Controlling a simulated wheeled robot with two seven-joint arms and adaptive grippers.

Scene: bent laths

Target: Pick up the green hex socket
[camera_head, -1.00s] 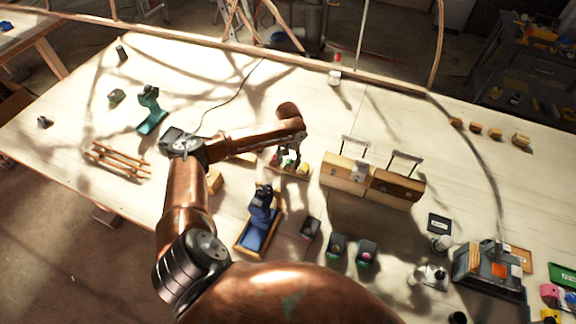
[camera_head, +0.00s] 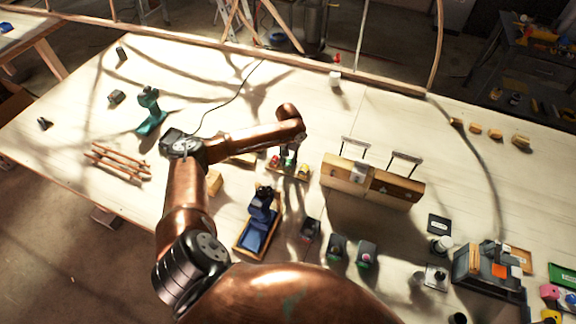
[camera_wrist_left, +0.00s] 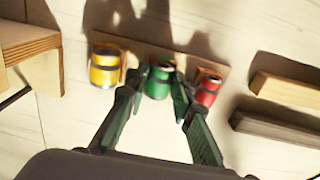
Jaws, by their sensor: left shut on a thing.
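The green hex socket (camera_wrist_left: 158,80) stands in the middle of a wooden holder strip (camera_wrist_left: 150,50), between the yellow socket (camera_wrist_left: 104,68) and the red socket (camera_wrist_left: 207,88). My left gripper (camera_wrist_left: 160,86) is shut on the green socket, with one dark fingertip on each side of it. The right fingertip is close to the red socket. In the head view my left gripper (camera_head: 289,157) points down at the holder, and its fingers partly cover the green socket. My right gripper is not in view.
A wooden toolbox (camera_head: 372,182) stands right of the holder. A blue tray (camera_head: 258,238) with a dark tool lies in front. A teal drill (camera_head: 151,110) and stacked wooden sticks (camera_head: 118,158) lie to the left. Two wooden bars (camera_wrist_left: 285,90) lie right of the holder in the wrist view.

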